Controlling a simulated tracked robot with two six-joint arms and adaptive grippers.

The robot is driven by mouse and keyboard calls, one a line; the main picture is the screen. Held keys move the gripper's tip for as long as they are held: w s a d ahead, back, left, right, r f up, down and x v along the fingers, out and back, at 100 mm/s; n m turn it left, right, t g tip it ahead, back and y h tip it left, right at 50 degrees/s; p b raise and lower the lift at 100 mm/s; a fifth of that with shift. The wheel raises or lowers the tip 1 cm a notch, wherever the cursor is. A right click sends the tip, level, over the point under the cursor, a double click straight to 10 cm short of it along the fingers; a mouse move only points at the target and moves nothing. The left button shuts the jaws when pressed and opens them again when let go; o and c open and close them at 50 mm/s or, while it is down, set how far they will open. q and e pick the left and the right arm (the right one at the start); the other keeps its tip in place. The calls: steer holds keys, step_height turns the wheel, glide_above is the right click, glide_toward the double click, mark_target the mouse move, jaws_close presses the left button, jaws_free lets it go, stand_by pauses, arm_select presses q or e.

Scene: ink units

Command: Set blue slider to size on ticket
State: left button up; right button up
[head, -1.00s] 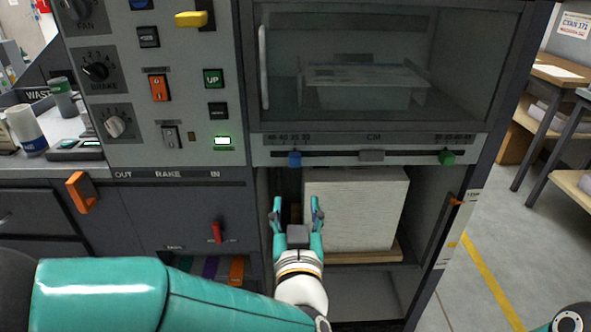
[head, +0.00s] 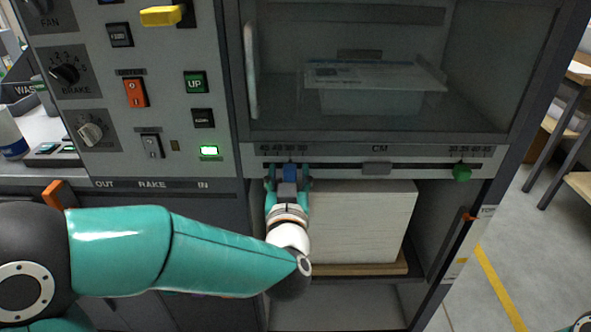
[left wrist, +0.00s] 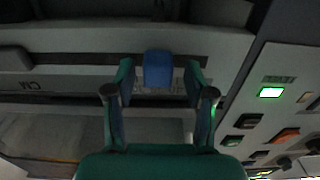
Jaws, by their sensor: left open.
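The blue slider (head: 290,172) sits on the left part of the dark rail under the glass window, below a printed size scale. My left gripper (head: 288,182) is open at the slider, with one finger on each side of it. In the left wrist view the slider (left wrist: 158,69) stands between the two open fingers (left wrist: 159,88), with gaps showing on both sides. A green slider (head: 461,173) is at the right end of the rail. The scale numbers are too small to read surely. No ticket can be made out. My right gripper is not in view.
A grey block (head: 376,168) sits mid-rail. Below the rail, a white paper stack (head: 360,222) stands on a wooden board in an open bay. A control panel with switches and a lit green display (head: 209,151) is to the left.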

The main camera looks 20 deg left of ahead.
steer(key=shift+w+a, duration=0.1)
arm_select(q)
steer(key=shift+d, duration=0.1)
jaws_close()
stand_by(0.3)
